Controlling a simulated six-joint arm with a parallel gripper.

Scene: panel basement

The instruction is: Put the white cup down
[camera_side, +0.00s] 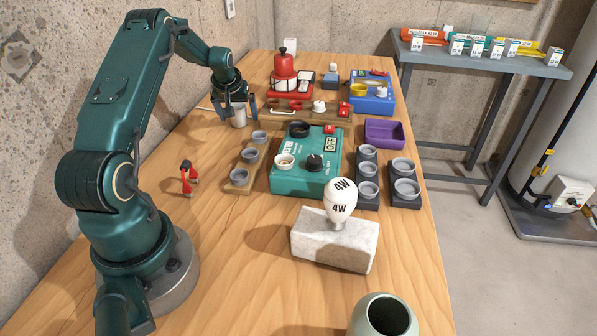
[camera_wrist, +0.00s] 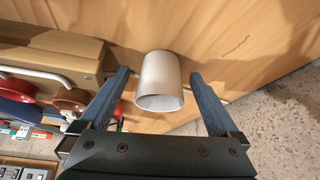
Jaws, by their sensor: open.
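The white cup (camera_wrist: 159,82) is between the two fingers of my gripper (camera_wrist: 160,92) in the wrist view, with a visible gap on both sides. Its open rim faces the camera. In the side view the cup (camera_side: 239,118) is at the far left of the wooden table, below my gripper (camera_side: 236,108). My gripper is open and its fingers straddle the cup. The cup appears to stand on the table, though its base is hard to make out.
A wooden board (camera_side: 330,110) with red and white parts is just right of my gripper. The teal box (camera_side: 290,180), a small red figure (camera_side: 188,178) and a light bulb (camera_side: 341,200) on a stone block are nearer. The concrete wall is close on the left.

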